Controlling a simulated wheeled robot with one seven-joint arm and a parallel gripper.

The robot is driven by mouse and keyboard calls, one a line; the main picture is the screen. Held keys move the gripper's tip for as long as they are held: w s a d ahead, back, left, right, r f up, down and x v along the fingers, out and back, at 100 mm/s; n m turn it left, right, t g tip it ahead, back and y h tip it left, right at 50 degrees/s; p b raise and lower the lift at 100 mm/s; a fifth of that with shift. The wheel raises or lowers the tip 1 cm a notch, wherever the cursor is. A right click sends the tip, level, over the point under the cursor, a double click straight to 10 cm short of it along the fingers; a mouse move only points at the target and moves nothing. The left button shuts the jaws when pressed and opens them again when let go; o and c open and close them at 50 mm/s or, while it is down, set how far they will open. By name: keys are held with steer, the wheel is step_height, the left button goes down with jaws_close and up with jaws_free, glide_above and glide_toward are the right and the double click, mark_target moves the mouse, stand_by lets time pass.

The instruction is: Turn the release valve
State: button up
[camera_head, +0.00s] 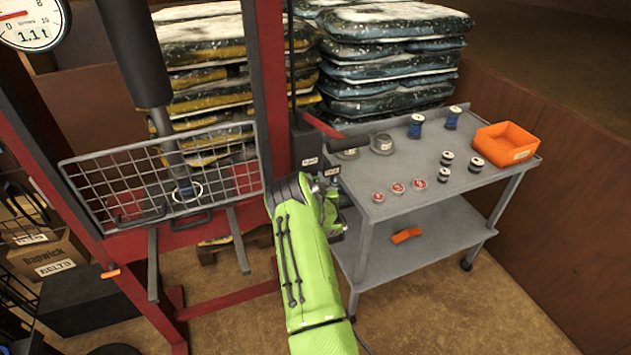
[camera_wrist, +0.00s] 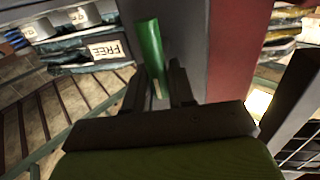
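The likely release valve is a green bar-shaped handle (camera_wrist: 150,45), seen in the wrist view against the grey side of a post or pump body. My gripper (camera_wrist: 158,92) points at it. Its two dark fingers stand apart, one to each side of the handle's near end. A gap shows beside the right finger, and I cannot tell whether the left finger touches. In the head view my green arm reaches to the pump body (camera_head: 304,140) beside the red press frame (camera_head: 270,90). The arm hides the valve there, and my gripper (camera_head: 335,200) is only partly visible.
A grey cart (camera_head: 425,190) with spools, red tins and an orange bin (camera_head: 505,143) stands close on the right. A wire guard (camera_head: 165,180) is on the left. A label reads FREE (camera_wrist: 106,50).

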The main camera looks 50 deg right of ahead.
jaws_close()
